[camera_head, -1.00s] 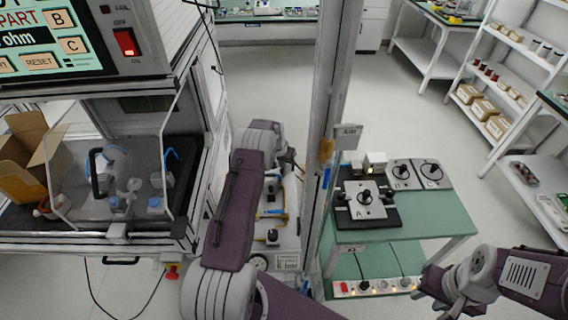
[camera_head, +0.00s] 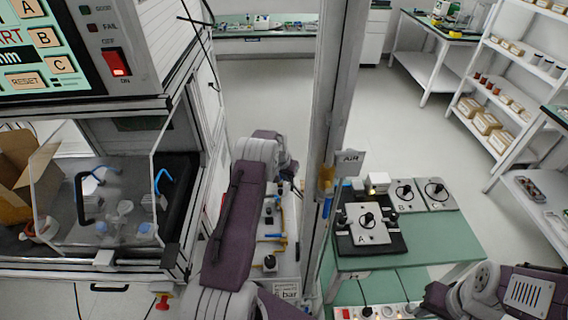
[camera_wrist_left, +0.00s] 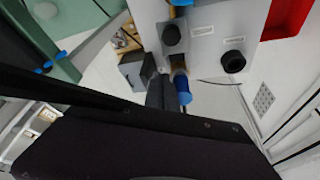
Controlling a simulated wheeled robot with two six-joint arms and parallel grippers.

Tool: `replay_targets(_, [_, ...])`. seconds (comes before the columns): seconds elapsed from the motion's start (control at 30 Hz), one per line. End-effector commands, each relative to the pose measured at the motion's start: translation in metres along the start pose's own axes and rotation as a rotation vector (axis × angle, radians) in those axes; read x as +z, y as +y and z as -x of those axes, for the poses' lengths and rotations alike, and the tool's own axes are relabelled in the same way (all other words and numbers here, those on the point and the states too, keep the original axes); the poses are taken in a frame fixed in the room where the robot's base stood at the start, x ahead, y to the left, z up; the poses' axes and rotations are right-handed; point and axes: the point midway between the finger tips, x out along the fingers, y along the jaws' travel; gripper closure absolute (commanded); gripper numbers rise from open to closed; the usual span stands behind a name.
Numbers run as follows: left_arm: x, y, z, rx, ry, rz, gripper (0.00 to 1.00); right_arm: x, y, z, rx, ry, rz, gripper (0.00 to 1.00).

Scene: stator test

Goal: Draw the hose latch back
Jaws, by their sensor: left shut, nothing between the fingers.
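My left arm reaches forward beside the white fittings panel (camera_head: 270,245). Its gripper (camera_head: 290,168) is small and partly hidden behind the wrist in the head view. In the left wrist view, the shut, empty fingers (camera_wrist_left: 158,90) are beside a brass fitting with a blue end (camera_wrist_left: 183,88). I cannot tell whether they touch it or whether this fitting is the hose latch. Two black round knobs (camera_wrist_left: 234,61) stand on the white panel nearby. My right gripper (camera_head: 435,298) is low at the right, with its finger state unclear.
A grey post with an AIR sign (camera_head: 348,162) rises right of my left arm. A green bench (camera_head: 435,240) with lettered plates stands beyond it. A test cabinet with a clear guard (camera_head: 95,200) is on the left. Open floor lies behind.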

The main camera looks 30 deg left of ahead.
Motion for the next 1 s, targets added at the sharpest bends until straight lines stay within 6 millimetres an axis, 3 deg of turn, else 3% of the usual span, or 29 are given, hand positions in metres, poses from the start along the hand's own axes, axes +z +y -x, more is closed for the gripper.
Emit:
replay_targets(0.53, [-0.002, -0.001, 0.084, -0.002, 0.006, -0.001, 1.0, 0.001, 0.0, -0.004, 0.0, -0.001, 0.0, 0.64])
replay_targets(1.0, [-0.002, -0.001, 0.093, -0.001, 0.004, 0.0, 1.0, 0.001, 0.0, -0.004, 0.0, 0.0, 0.0, 0.64])
